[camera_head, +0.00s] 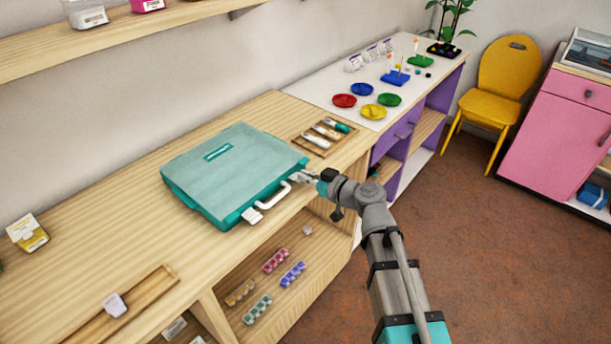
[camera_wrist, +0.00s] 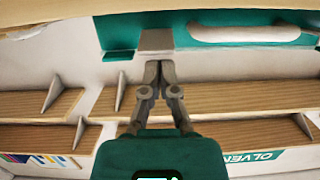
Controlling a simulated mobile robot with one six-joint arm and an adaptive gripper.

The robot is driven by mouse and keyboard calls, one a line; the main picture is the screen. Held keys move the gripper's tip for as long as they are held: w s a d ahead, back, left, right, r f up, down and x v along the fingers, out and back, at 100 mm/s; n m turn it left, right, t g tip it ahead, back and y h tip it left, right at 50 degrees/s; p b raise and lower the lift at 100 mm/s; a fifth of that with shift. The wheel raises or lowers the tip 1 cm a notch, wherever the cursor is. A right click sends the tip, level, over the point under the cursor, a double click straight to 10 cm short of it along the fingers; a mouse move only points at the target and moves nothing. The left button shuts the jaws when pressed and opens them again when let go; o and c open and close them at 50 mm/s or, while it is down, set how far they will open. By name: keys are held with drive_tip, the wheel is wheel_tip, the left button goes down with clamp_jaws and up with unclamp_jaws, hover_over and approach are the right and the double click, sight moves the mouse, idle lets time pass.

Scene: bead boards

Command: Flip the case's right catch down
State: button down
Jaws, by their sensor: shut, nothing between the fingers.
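The teal case (camera_head: 235,165) lies closed on the wooden counter, its pale handle (camera_head: 275,196) on the side facing me. In the wrist view, the case's teal side (camera_wrist: 122,32) and handle (camera_wrist: 240,33) run across the top. A grey catch (camera_wrist: 156,40) sits on that side, beside the handle. My gripper (camera_wrist: 158,64) is shut and empty, its fingertips at the catch's edge; I cannot tell whether they touch. In the head view my gripper (camera_head: 304,177) is by the right end of the handle and hides the right catch there.
A white tag-like piece (camera_head: 252,215) is at the left of the handle. A wooden tray (camera_head: 322,149) with several tools lies behind right of the case. Coloured dishes (camera_head: 373,111) stand farther back. Shelves below the counter hold small bead-like blocks (camera_head: 275,261).

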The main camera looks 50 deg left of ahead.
drive_tip(key=shift+s+a+r+p, duration=0.1)
drive_tip(key=shift+a+r+p, duration=0.1)
drive_tip(key=shift+r+p, duration=1.4)
drive_tip(key=w+d+f+b, duration=0.1)
drive_tip(key=w+d+b, duration=0.1)
drive_tip(key=d, duration=0.7)
drive_tip(key=shift+w+d+f, duration=0.2)
drive_tip(key=shift+d+f, duration=0.05)
drive_tip(key=shift+d, duration=0.05)
